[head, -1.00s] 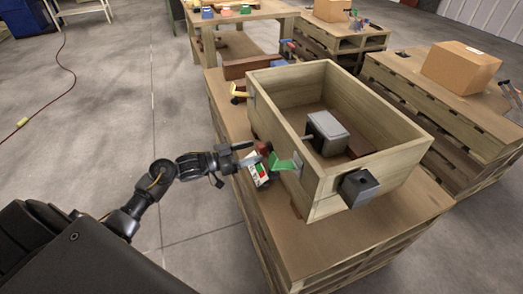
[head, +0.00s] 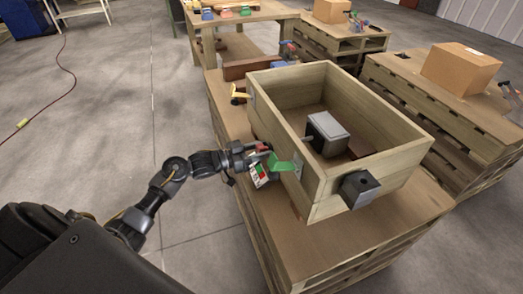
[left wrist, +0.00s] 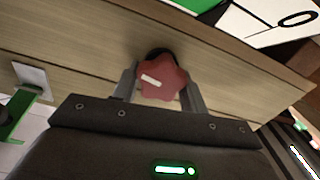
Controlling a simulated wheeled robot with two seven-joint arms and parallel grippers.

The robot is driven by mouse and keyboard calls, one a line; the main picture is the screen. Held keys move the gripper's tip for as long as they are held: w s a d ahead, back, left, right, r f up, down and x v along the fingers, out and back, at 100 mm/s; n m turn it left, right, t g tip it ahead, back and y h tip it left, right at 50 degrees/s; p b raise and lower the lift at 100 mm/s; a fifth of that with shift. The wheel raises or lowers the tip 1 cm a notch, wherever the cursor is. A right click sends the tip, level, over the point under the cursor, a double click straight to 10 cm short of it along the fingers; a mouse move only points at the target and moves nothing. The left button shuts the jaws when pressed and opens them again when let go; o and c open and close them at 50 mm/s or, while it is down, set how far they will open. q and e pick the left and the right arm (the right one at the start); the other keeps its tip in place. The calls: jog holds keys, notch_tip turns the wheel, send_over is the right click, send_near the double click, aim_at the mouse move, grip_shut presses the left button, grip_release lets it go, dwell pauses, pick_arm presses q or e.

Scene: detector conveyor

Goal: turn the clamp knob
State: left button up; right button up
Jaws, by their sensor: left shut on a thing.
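The clamp knob is a dark red, lobed knob with a white mark (left wrist: 162,80), in the left wrist view in front of the wooden box's wall (left wrist: 80,55). My left gripper (left wrist: 160,92) is shut on it, one finger on each side. In the head view, my left gripper (head: 256,149) is at the left side of the wooden box (head: 393,166), and the knob is a small red patch, mostly hidden by the fingers. My right gripper is not in view.
A green bracket (head: 283,165) sticks out from the box beside my left gripper. A grey metal block (head: 360,189) is on the box's front wall, and a grey box (head: 327,132) is inside. A yellow-handled tool (head: 239,94) lies behind.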

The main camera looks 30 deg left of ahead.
pick_arm(q)
jog(key=shift+s+m, duration=0.1)
jog(key=shift+m, duration=0.9)
jog(key=shift+d+f+m, duration=0.1)
jog(key=shift+m, duration=1.8)
jog(key=o, duration=1)
